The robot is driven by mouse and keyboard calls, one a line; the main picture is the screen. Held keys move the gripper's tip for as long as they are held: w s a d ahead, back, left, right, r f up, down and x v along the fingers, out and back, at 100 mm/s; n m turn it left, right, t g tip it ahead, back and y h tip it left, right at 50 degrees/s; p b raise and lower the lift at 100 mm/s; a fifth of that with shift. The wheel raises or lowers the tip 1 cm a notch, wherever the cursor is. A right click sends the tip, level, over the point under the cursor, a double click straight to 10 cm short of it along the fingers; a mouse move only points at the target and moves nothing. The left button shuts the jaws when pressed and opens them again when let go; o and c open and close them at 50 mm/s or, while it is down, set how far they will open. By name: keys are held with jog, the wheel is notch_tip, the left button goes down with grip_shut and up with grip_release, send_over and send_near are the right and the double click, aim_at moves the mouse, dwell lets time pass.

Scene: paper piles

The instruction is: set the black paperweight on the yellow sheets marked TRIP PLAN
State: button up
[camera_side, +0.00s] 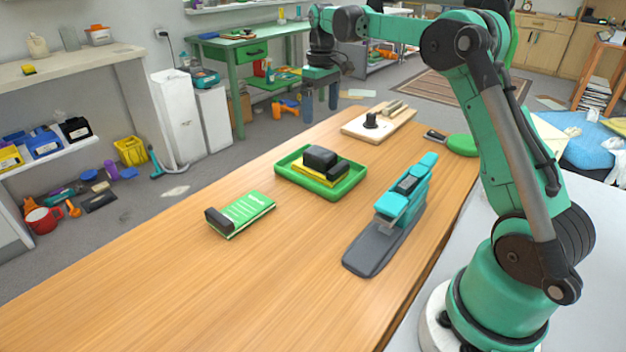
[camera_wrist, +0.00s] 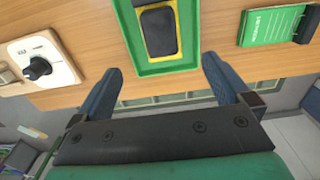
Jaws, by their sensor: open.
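A black block, which looks like the paperweight (camera_side: 320,158), lies on a stack of yellow sheets (camera_side: 309,179) in a green tray (camera_side: 287,184). In the wrist view the black block (camera_wrist: 158,32) covers most of the yellow sheets (camera_wrist: 151,58), and their marking cannot be read. My gripper (camera_side: 320,113) is open and empty, raised beyond the tray near the table's far edge. In the wrist view my gripper (camera_wrist: 162,68) has its fingers wide apart, with nothing between them.
A green pad (camera_side: 246,213) with a smaller black piece (camera_side: 217,220) on its end lies left of the tray. A teal and grey stapler-like tool (camera_side: 372,256) stands at right. A pale board (camera_side: 393,127) with a black knob (camera_side: 371,119) lies behind. The front left table is clear.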

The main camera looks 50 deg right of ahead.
jog(key=s+a+r+t, duration=0.2)
jog(key=a+r, duration=0.2)
jog(key=a, duration=0.1)
jog(key=s+a+f+t, duration=0.2)
jog(key=s+a, duration=0.4)
jog(key=s+a+f+t, duration=0.2)
jog(key=s+a+t, duration=0.1)
jog(key=s+a, duration=0.3)
jog(key=shift+s+a+f, duration=0.2)
jog(key=shift+a+f, duration=0.15)
jog(key=shift+a, duration=0.2)
